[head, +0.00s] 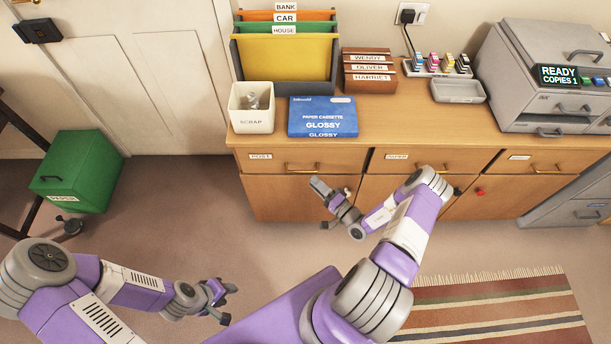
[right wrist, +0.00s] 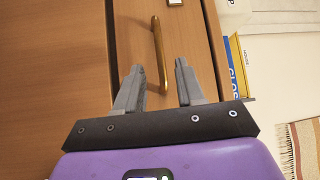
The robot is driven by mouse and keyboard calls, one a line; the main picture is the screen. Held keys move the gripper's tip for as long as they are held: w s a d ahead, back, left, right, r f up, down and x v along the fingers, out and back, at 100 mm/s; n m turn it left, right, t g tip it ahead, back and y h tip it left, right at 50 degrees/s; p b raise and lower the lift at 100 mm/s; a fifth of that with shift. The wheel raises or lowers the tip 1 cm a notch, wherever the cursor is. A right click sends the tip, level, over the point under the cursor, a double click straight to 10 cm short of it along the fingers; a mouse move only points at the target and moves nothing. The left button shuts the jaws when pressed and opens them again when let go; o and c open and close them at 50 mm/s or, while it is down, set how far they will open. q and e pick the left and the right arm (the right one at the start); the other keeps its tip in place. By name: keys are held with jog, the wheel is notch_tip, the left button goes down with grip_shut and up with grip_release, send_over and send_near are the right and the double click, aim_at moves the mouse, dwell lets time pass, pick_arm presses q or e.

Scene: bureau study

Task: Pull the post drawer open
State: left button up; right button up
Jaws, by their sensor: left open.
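The post drawer (head: 275,160) is the left drawer of the wooden cabinet, shut, with a POST label and a brass bar handle (head: 303,167). My right gripper (head: 325,203) is just below and in front of it. In the right wrist view the right gripper (right wrist: 160,88) is open, and the handle (right wrist: 157,48) runs upward from between its fingertips; I see no grip on it. The drawer front (right wrist: 190,50) fills the view behind. My left gripper (head: 222,300) is open and empty above the floor at the lower left, far from the cabinet.
The cabinet top holds a scrap pot (head: 250,120), a blue paper cassette (head: 323,120), a file rack (head: 285,75) and a printer (head: 550,80). The paper drawer (head: 430,160) is beside the post drawer. A green box (head: 75,170) stands left; floor before the cabinet is clear.

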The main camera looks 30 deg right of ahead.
jog(key=b+x, duration=0.1)
jog(key=x, duration=0.4)
jog(key=shift+w+a, duration=0.15)
jog(key=shift+w, duration=0.15)
grip_shut()
